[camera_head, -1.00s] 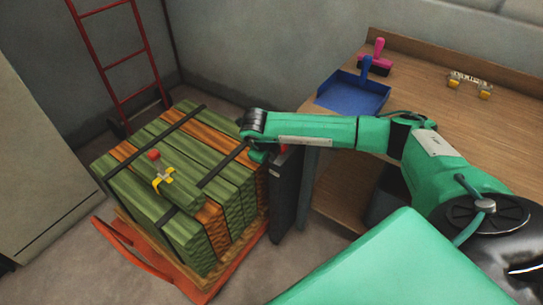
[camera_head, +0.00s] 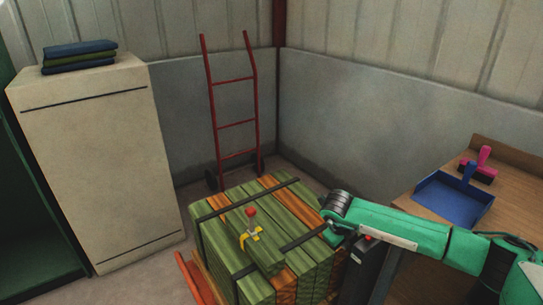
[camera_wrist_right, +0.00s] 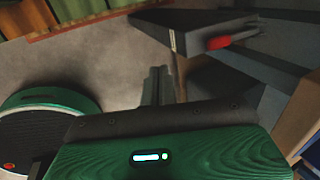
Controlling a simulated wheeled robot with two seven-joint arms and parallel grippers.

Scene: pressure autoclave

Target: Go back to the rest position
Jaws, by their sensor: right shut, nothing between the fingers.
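My right arm comes in from the right in the head view. Its dark jointed end (camera_head: 341,206) is over the right edge of a strapped stack of green and orange slabs (camera_head: 222,262). The fingers are hidden there. In the right wrist view my right gripper (camera_wrist_right: 158,76) shows its dark fingers shut with nothing between them, above the grey floor. My left gripper is in neither current view.
A dark box (camera_head: 358,278) with a red part stands beside the stack. A wooden bench (camera_head: 425,205) holds a blue dustpan (camera_head: 448,203). A red hand truck (camera_head: 234,124) leans behind. A yellow fitting with a red knob (camera_head: 251,212) sits on the stack. A beige cabinet (camera_head: 100,165) stands left.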

